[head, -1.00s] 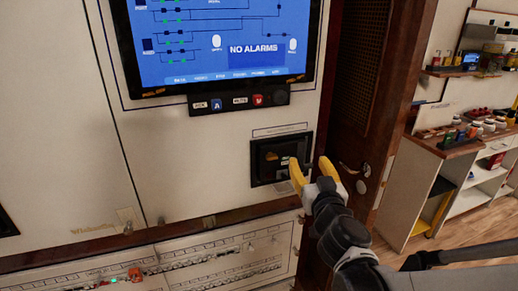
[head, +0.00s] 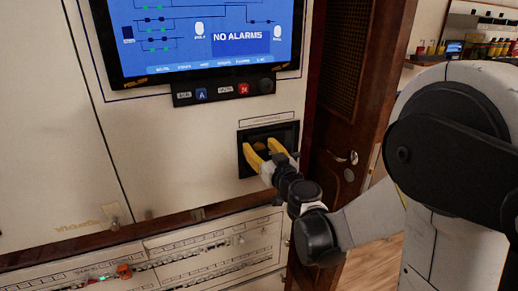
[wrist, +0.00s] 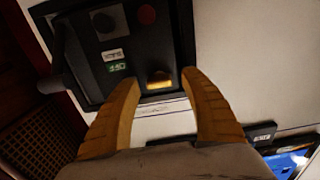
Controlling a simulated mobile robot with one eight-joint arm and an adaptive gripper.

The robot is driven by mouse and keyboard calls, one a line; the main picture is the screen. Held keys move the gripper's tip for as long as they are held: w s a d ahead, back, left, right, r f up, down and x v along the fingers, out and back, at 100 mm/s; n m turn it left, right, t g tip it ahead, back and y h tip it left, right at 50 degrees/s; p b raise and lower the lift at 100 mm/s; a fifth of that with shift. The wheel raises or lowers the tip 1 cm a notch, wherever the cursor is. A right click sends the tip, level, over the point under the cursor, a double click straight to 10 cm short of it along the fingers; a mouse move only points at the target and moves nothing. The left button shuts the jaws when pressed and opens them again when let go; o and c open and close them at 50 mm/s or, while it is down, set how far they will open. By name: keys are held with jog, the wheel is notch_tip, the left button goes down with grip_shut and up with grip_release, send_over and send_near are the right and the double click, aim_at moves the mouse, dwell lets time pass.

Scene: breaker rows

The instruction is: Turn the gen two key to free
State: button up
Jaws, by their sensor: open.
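A small black control panel (head: 284,130) is set in the cream wall below the screen. In the wrist view the panel (wrist: 75,65) appears turned over and carries a grey square plate with a round part (wrist: 103,21), a red round part (wrist: 146,14), two small labels (wrist: 117,67) and a yellow part (wrist: 159,78). I cannot read which of these is the gen two key. My gripper (head: 260,148) has yellow fingers, apart and empty, in front of the panel. In the wrist view its fingertips (wrist: 162,78) lie either side of the yellow part; contact cannot be told.
A blue screen reading "NO ALARMS" (head: 240,38) hangs above, with a button strip (head: 222,92) under it. A row of breakers (head: 200,260) runs below a wooden ledge. A wooden door post (head: 340,110) stands right of the panel.

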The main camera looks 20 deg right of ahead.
jog(key=shift+w, duration=0.25)
grip_shut()
